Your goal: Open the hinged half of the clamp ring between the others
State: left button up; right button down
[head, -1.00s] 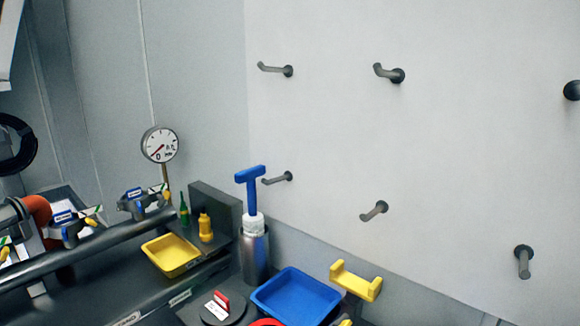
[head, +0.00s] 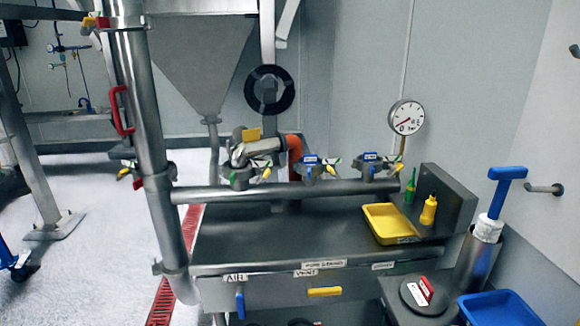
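Several clamp fittings show in a row along the back of the bench, behind a horizontal steel pipe. The middle clamp ring (head: 313,171) is dark grey with a blue and white tag and a yellow handle. The left clamp (head: 240,177) has a green mark and a yellow handle and sits by a metal pipe end. The right clamp (head: 375,170) also has a blue tag and a yellow handle. They are small in view, and I cannot tell whether their hinged halves are open. Neither of my grippers is in view.
The steel pipe rail (head: 290,190) crosses in front of the clamps, and a thick post (head: 150,130) stands at left. A yellow tray (head: 388,224), bottles and a pressure gauge (head: 406,117) are at right. A blue tray (head: 498,308) is at lower right. The bench top is mostly clear.

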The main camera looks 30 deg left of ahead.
aim_at(318, 169)
jog(key=j+u, duration=0.1)
jog(key=u, duration=0.65)
jog(key=i+j, duration=0.15)
jog(key=j, duration=0.25)
jog(key=i+j+z, duration=0.1)
jog(key=j, duration=0.3)
